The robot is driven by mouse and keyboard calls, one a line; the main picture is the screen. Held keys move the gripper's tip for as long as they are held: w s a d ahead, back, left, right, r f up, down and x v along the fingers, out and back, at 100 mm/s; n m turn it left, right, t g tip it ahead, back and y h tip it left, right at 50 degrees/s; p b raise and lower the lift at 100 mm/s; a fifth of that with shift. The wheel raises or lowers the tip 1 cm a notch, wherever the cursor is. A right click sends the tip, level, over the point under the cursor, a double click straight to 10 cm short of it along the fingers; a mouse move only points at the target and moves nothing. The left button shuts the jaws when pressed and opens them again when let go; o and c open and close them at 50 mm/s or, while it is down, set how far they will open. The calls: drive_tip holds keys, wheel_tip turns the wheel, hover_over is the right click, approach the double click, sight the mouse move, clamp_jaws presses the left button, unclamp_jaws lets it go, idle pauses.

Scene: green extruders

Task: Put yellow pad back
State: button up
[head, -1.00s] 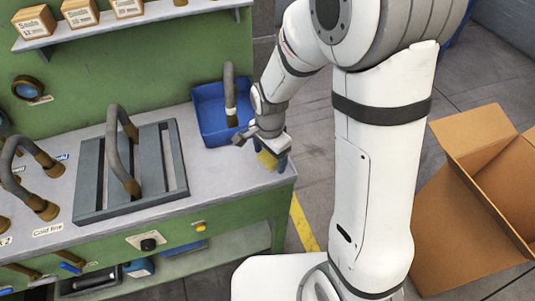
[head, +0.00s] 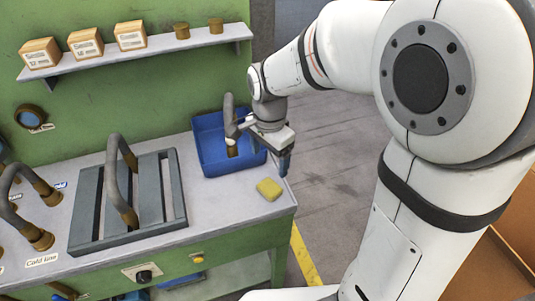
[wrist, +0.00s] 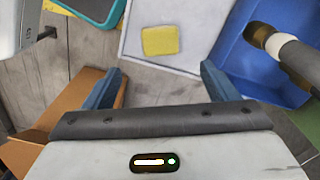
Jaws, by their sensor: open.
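The yellow pad (head: 269,189) lies flat on the grey worktop near its right front corner. It also shows in the wrist view (wrist: 160,40), apart from my fingers. My gripper (head: 284,150) is above the right edge of the worktop, beside the blue tray (head: 222,166) and behind the pad. In the wrist view my gripper (wrist: 162,85) has its two blue fingers wide apart with nothing between them.
A bent grey pipe with a brown end (head: 230,125) stands in the blue tray. A slatted grey rack (head: 85,215) with another bent pipe is to the left. A shelf (head: 140,53) holds small boxes. A cardboard box (wrist: 75,115) is on the floor.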

drive_tip(key=s+d+r+n+t, duration=0.1)
drive_tip(key=s+d+r+n, duration=0.2)
drive_tip(key=s+d+n, duration=0.2)
drive_tip(key=s+d+r+n+t, duration=0.2)
drive_tip(key=s+d+r+n, duration=0.1)
drive_tip(key=s+d+n, duration=0.2)
drive_tip(key=shift+s+d+r, duration=0.3)
drive_tip(key=shift+s+d, duration=0.75)
drive_tip(key=shift+s, duration=0.2)
